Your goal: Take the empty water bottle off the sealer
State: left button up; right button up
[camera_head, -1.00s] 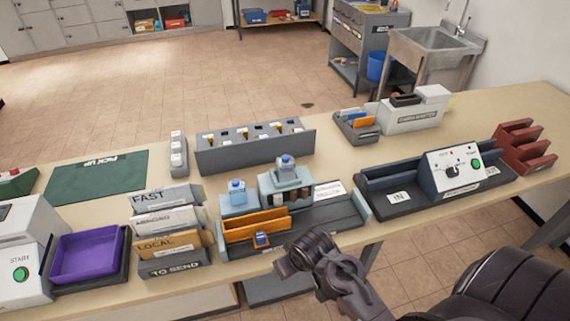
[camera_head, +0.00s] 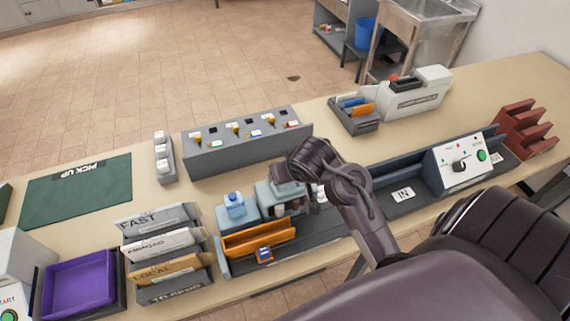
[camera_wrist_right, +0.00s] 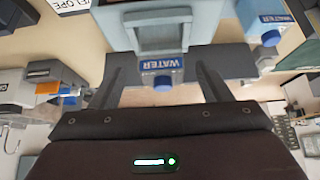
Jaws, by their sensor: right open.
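The grey-blue sealer (camera_head: 264,197) stands at the back of the work tray. My right gripper (camera_head: 295,168) is over its top, coming in from the lower right, and hides the bottle there in the head view. In the right wrist view, a water bottle (camera_wrist_right: 162,66) with a WATER label and blue cap shows at the sealer (camera_wrist_right: 160,14), between the two open fingers of my right gripper (camera_wrist_right: 157,74). I cannot tell whether they touch it. A second water bottle (camera_head: 235,205) stands on a block left of the sealer; it also shows in the wrist view (camera_wrist_right: 262,20).
An orange holder (camera_head: 258,240) stands in front of the sealer, with a small blue item (camera_head: 264,255) before it.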

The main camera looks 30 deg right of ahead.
jog(key=shift+w+d+f, duration=0.1)
jog(key=shift+w+f, duration=0.2)
jog(key=shift+f, duration=0.05)
jog(key=x, duration=0.3)
jog(key=shift+w+f, duration=0.2)
jog(key=shift+w, duration=0.15)
jog(key=shift+f, duration=0.15)
pick_arm(q)
jog(key=shift+w+r, duration=0.3)
pick_arm(e)
jog(key=c, duration=1.1)
pick_arm(q)
jog(key=shift+p, duration=0.3)
pick_arm(e)
jog(key=shift+o, duration=0.2)
